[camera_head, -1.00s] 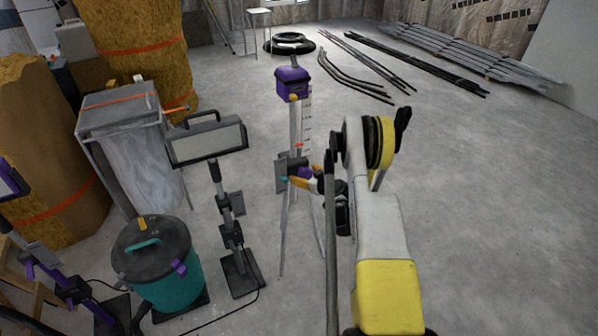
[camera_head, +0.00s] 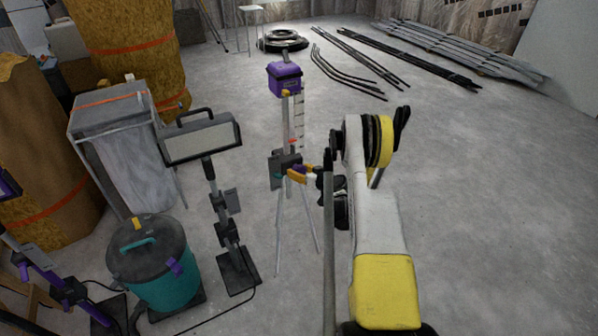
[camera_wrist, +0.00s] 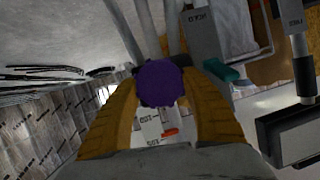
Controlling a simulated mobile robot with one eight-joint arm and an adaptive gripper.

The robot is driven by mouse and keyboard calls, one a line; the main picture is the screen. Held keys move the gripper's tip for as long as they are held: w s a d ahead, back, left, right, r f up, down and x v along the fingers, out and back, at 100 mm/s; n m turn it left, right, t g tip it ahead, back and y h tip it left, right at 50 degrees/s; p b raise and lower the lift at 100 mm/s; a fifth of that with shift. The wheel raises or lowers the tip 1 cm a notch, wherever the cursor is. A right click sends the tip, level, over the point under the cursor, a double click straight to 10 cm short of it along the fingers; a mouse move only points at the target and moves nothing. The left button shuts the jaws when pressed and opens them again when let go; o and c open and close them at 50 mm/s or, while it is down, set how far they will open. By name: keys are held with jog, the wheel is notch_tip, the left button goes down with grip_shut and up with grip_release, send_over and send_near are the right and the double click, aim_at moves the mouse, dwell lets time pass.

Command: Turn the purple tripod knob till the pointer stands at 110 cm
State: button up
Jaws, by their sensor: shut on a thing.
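The tripod (camera_head: 278,225) stands in mid-room with a purple head (camera_head: 285,78) and a white upright scale (camera_head: 298,115). A red pointer (camera_head: 292,141) sits low on the scale. In the wrist view the red pointer (camera_wrist: 170,132) lies between two printed marks, seen upside down; I cannot read their numbers surely. The round purple knob (camera_wrist: 162,83) sits between the orange-yellow fingers of my gripper (camera_wrist: 162,90), which is shut on it. My gripper (camera_head: 300,174) also shows at the tripod's grey block in the head view, partly hiding the knob.
A grey block with a teal lever (camera_wrist: 222,70) is close beside the right finger in the wrist view. A work lamp (camera_head: 202,140) and a teal bucket (camera_head: 155,265) stand left of the tripod. The floor to the right is largely clear.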

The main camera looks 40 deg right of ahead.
jog(key=m+y, duration=0.1)
jog(key=m, duration=0.1)
jog(key=m+t+y, duration=0.1)
jog(key=m, duration=0.1)
jog(key=shift+d+m+t+y, duration=0.15)
jog(key=shift+m+t+y, duration=0.15)
jog(key=shift+m, duration=0.1)
dwell(0.4)
jog(key=o, duration=1.2)
jog(key=shift+w, duration=0.1)
jog(key=shift+v, duration=3.75)
